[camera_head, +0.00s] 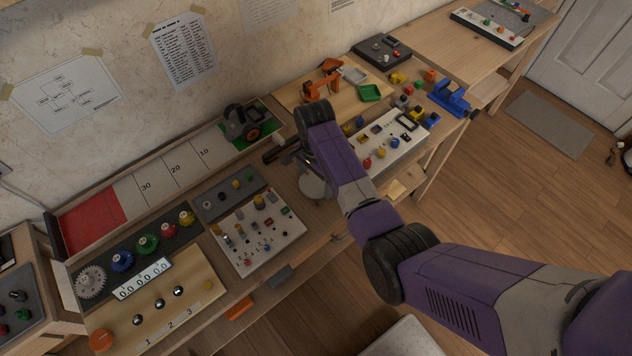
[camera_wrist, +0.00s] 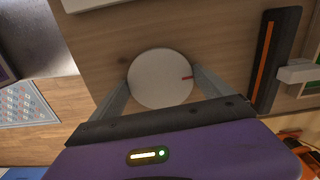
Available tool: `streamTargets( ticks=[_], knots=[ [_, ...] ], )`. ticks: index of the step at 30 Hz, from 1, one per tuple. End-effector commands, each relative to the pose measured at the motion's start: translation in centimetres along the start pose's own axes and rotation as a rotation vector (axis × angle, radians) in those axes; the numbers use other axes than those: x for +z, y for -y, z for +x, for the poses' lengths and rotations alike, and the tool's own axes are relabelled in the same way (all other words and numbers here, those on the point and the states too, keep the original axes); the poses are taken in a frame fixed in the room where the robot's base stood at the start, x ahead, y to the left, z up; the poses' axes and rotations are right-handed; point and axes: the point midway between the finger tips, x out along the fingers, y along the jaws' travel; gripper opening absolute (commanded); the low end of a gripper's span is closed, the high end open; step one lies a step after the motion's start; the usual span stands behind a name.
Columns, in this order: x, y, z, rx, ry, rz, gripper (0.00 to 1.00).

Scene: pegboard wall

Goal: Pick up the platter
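The platter (camera_wrist: 160,78) is a pale grey round disc with a short red mark near its right edge. In the wrist view it lies between the two fingertips of my gripper (camera_wrist: 161,75). The fingers are spread wide, one at each side of the disc. I cannot tell whether they touch its rim. In the head view the platter (camera_head: 312,187) shows as a pale disc over the bench, partly hidden by my purple arm. My gripper (camera_head: 285,152) is mostly hidden behind my wrist there.
A white panel with knobs (camera_head: 258,235) lies left of the platter. A white board with coloured pieces (camera_head: 395,140) lies right. A wheeled model on a green base (camera_head: 243,125) stands behind. In the wrist view a dark slotted strip (camera_wrist: 272,60) lies to the right.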

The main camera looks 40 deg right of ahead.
Motion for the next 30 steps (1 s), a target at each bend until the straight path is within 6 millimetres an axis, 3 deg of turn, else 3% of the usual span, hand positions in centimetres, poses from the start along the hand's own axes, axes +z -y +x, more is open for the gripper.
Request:
streamTargets(
  ticks=[11, 17, 20, 30],
  knots=[
    [0.0, 0.0, -0.3, -0.001, 0.000, 0.000, 0.50],
    [0.0, 0.1, -2.0, -0.004, -0.001, -0.001, 0.50],
    [0.0, 0.2, -3.9, -0.005, -0.002, -0.001, 0.50],
    [0.0, 0.1, -13.6, -0.004, -0.001, 0.001, 0.50]
  ],
)
